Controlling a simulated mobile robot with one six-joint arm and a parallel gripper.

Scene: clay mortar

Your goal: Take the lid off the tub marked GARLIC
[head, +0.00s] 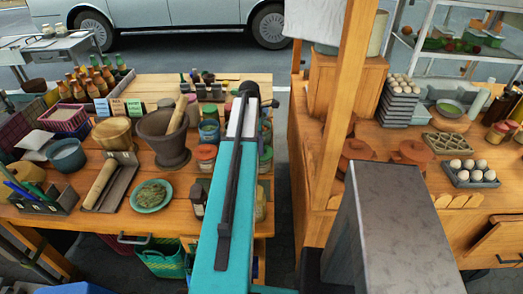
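Several small lidded tubs stand along the right side of the left wooden table, on both sides of my teal arm. My arm reaches forward over this table edge and hides part of the row. Its dark far joint shows near the back of the table, but the gripper fingers cannot be made out.
A large mortar with pestle (166,138) stands left of the tubs. A green plate of herbs (151,195), sauce bottles (92,82) and bowls crowd the left table. A gap separates it from the right counter (480,228), which holds eggs (470,172) and a wooden post (347,80).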

